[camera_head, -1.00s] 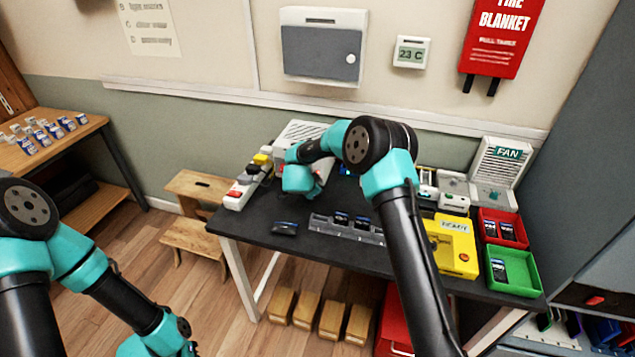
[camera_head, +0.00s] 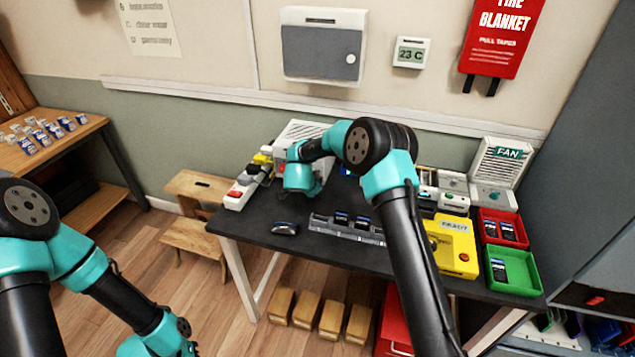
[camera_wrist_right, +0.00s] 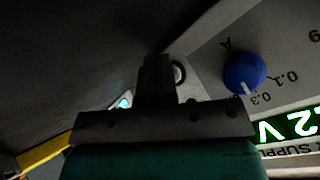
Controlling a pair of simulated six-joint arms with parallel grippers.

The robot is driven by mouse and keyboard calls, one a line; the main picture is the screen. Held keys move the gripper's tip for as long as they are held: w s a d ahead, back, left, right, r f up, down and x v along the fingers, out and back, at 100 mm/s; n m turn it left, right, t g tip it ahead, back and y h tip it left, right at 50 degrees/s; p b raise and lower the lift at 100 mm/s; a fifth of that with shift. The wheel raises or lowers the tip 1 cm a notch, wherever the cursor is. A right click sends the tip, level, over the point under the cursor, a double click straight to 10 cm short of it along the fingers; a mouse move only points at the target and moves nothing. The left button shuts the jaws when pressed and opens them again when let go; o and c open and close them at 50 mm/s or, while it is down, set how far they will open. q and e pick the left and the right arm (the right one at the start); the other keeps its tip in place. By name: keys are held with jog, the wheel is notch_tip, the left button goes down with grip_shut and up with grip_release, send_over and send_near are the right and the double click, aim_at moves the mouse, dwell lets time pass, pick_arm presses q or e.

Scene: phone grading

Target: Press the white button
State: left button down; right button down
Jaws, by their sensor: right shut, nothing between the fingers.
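My right gripper (camera_wrist_right: 158,70) is shut and empty in the right wrist view, close to a light panel with a blue knob (camera_wrist_right: 244,73). A small round part with a dark rim (camera_wrist_right: 180,73) shows just right of the fingertips; I cannot tell whether it is the white button. A small glowing cyan spot (camera_wrist_right: 124,102) is left of the fingers. In the head view my right wrist hangs in front of the pale power supply (camera_head: 300,131) and hides part of it. Contact cannot be told. My left arm is at lower left, its fingers out of view.
A power strip with a red switch (camera_head: 235,194) lies at the table's left. A phone (camera_head: 285,228) and a grey rack (camera_head: 345,230) lie in front. A yellow box (camera_head: 452,246), red tray (camera_head: 503,215) and green tray (camera_head: 524,283) stand at right.

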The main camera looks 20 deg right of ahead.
aim_at(309, 205)
jog(key=shift+s+a, duration=0.45)
jog(key=shift+s, duration=0.3)
jog(key=shift+s+a, duration=0.1)
jog(key=shift+s+a, duration=0.65)
jog(key=shift+s, duration=0.35)
jog(key=shift+s+a, duration=0.65)
jog(key=shift+s, duration=0.35)
